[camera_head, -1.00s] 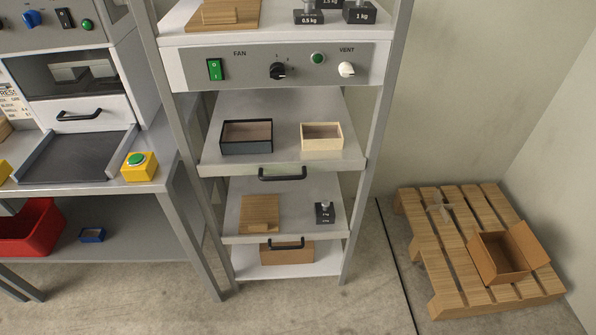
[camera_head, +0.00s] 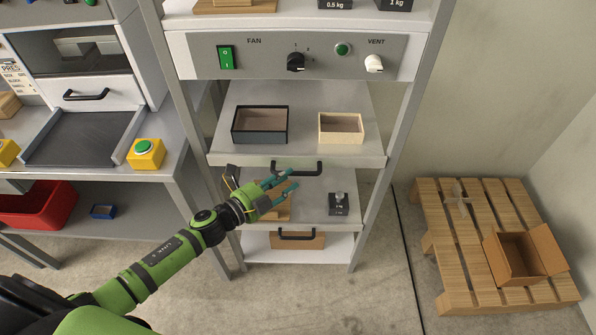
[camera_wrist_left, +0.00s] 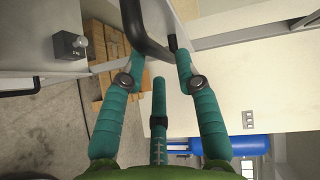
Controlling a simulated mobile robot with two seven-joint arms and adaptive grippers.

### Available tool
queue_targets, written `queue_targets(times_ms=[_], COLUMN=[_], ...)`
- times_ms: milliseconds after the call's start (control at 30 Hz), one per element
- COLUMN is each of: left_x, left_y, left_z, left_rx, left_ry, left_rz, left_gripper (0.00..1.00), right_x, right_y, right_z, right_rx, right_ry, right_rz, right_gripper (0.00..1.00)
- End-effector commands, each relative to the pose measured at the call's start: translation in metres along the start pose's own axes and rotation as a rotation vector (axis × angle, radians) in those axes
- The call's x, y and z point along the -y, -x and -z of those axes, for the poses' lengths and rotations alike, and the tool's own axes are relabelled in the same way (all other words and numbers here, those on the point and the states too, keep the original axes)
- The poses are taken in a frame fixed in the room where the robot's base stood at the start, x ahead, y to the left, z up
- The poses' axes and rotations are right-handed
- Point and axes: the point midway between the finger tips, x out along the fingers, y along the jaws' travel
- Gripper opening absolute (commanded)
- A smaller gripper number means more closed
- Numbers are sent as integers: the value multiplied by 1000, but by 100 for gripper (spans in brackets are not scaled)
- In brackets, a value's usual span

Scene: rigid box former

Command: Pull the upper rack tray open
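The upper rack tray (camera_head: 300,154) is a grey shelf with a black bar handle (camera_head: 312,172) on its front edge. It holds a dark-edged box (camera_head: 260,125) and a pale wooden box (camera_head: 341,128). My left gripper (camera_head: 290,180), with teal fingers on a green arm, is at the left part of this handle. In the left wrist view the fingers (camera_wrist_left: 160,58) are spread apart, with the black handle (camera_wrist_left: 146,40) at and partly between their tips. I cannot tell whether they touch it. My right gripper is not in view.
The lower tray, with its own handle (camera_head: 297,236), holds a weight (camera_head: 338,204) and a wooden piece partly hidden by my gripper. A bench with a yellow button box (camera_head: 145,154) stands left. A pallet (camera_head: 455,250) with an open carton (camera_head: 522,258) lies right.

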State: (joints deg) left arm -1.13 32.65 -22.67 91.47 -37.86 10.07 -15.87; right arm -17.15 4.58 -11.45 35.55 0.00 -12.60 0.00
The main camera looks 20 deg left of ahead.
Motion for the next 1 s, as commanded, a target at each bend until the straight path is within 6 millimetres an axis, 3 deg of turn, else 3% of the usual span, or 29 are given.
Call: queue_targets(times_ms=[233, 567, 600, 667, 700, 1000], left_x=[0, -1, -1, -1, -1, -1], left_y=[-33, -39, -39, -39, -39, -39], left_z=[-1, 0, 0, 0, 0, -1], left_rx=[3, 2, 2, 2, 2, 3], left_ry=[2, 3, 3, 3, 3, 5], left_rz=[0, -1, -1, -1, -1, -1], left_gripper=[32, 32, 28, 4, 0, 0], right_x=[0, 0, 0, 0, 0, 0], right_y=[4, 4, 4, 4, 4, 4], right_z=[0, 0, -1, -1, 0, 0], right_rx=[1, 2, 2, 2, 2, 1], right_ry=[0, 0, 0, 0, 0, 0], right_rz=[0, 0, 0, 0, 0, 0], right_gripper=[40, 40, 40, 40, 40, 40])
